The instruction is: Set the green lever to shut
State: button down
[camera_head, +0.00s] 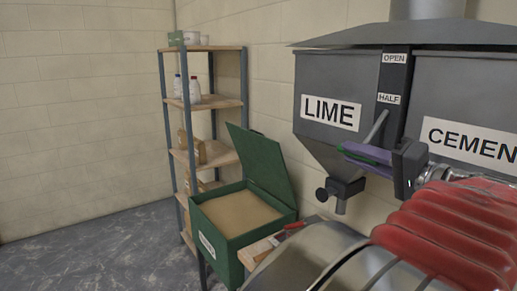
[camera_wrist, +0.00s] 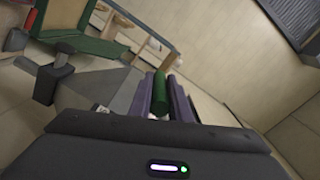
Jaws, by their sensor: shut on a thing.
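The green lever shows its green grip (camera_wrist: 160,93) between my two purple fingers in the wrist view. In the head view, its grey rod (camera_head: 376,128) slants from the dark scale strip (camera_head: 393,80) on the lime hopper down to my gripper (camera_head: 352,152), and a sliver of green shows between the fingers. My gripper, also in the wrist view (camera_wrist: 160,80), is shut on the grip. The strip carries the labels OPEN (camera_head: 394,58) and HALF (camera_head: 389,99). The lever's holding end sits below HALF. The lower strip is hidden behind my gripper, and no SHUT label is visible.
The grey lime hopper (camera_head: 325,85) has a dark outlet (camera_head: 340,190) just left of my gripper. A cement hopper (camera_head: 465,95) stands to the right. Below left are a green open-lidded box (camera_head: 222,236) of sand-coloured material and a shelf rack (camera_head: 212,103). Floor at left is clear.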

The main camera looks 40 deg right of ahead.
jog(key=shift+d+f, duration=0.1)
jog(key=shift+f, duration=0.15)
jog(key=c, duration=2)
grip_release()
jog(key=o, duration=0.4)
jog(key=shift+r, duration=0.1)
jog(key=shift+c, duration=0.2)
jog(key=shift+s, duration=0.1)
jog(key=s+a, duration=0.1)
jog(key=s, duration=1.2)
jog(key=shift+s+a, duration=0.3)
jog(key=shift+a, duration=0.1)
